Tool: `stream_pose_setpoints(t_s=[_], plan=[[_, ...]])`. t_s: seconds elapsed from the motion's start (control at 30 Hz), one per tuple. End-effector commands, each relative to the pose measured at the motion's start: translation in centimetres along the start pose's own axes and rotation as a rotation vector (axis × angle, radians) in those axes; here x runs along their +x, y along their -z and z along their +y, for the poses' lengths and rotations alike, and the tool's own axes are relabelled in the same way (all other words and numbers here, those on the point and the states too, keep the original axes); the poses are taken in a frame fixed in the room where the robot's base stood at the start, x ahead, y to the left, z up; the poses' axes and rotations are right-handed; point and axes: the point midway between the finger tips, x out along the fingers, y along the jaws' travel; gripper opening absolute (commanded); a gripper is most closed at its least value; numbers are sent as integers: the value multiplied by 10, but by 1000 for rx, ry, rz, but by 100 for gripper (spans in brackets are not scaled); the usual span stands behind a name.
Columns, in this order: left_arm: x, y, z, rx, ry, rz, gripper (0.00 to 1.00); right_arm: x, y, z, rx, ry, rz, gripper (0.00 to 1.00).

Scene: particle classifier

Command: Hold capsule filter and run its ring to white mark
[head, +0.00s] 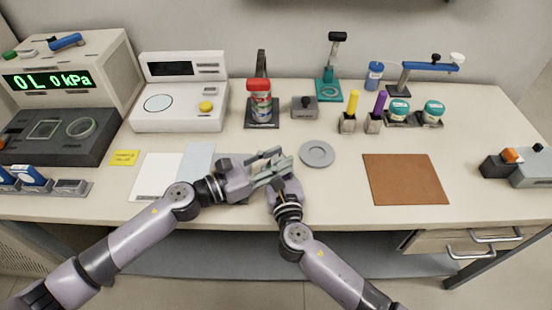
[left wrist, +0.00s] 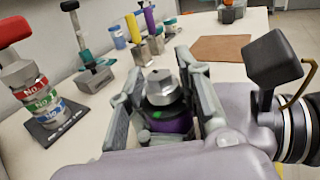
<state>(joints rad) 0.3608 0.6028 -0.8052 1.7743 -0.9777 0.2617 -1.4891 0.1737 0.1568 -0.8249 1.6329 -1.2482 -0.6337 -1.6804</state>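My left gripper (head: 272,166) reaches in from the left over the front of the bench. Its fingers stand on both sides of a capsule-like piece (left wrist: 165,92) in the left wrist view. This piece has a grey metal faceted top, a dark purple lower body and a green mark. I take it for the capsule filter, and the left gripper appears shut on it. My right gripper, coming up from below, meets the left one; its fingertips overlap the left fingers and are hard to make out. A white mark on the ring cannot be made out.
A round grey disc (head: 317,153) and a brown mat (head: 404,180) lie to the right. Behind stand a stack of labelled cans (head: 259,101), a grey block (head: 304,107), yellow and purple-handled tools (head: 353,111) and a white balance (head: 180,92).

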Motion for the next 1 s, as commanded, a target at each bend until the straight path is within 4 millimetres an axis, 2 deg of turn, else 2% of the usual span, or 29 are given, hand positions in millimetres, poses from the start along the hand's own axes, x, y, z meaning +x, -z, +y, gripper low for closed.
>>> stream_pose_setpoints(t_s=[0.07, 0.43, 0.73, 1.0], plan=[[0, 0, 0, 0, 0, 0, 24, 0, 0, 0, 0, 1, 0, 0], [0, 0, 0, 0, -1, 0, 0, 0, 0, 0, 0, 1, 0, 0], [0, 0, 2, 1, 29, 1, 0, 0, 0, 0, 0, 1, 0, 0], [1, 0, 4, 1, 181, 1, 0, 0, 0, 0, -1, 0, -1, 0]])
